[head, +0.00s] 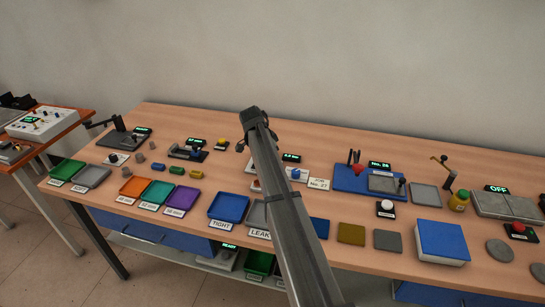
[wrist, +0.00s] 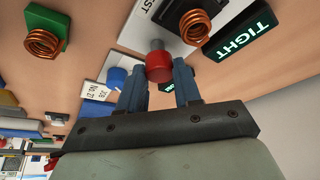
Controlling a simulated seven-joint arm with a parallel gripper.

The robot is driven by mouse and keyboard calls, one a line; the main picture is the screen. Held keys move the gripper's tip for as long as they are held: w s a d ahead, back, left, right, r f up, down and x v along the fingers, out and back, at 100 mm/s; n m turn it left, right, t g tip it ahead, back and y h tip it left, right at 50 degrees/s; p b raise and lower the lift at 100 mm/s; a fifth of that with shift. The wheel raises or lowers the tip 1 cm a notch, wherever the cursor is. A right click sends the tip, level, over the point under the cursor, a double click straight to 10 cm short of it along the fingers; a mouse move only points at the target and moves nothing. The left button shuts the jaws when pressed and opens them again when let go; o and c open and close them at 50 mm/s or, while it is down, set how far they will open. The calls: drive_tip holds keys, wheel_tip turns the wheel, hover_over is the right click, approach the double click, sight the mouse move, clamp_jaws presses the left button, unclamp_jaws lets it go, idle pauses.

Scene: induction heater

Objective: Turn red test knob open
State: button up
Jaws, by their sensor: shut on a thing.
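The red test knob (wrist: 159,67) is a short red cylinder on a grey stem, rising from a white plate (wrist: 158,28) with partly visible lettering ending in "ST". My gripper (wrist: 160,80) has its two blue-grey fingers on either side of the knob, shut on it. A display (wrist: 243,32) beside the plate reads "TIGHT" in green-white letters. In the head view my own arm covers the knob and the fingers. The knob's turned angle cannot be told.
A copper coil (wrist: 195,28) stands close to the knob, and another sits on a green block (wrist: 48,30). A blue knob (wrist: 117,77) is just left of the fingers; it also shows in the head view (head: 296,173). Blue TIGHT tray (head: 228,207) lies at the table's front.

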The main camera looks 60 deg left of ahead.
idle(0.4)
drive_tip(key=o, duration=1)
drive_tip(key=shift+o, duration=0.2)
drive_tip(key=v, duration=1.3)
drive_tip(key=shift+r, duration=0.35)
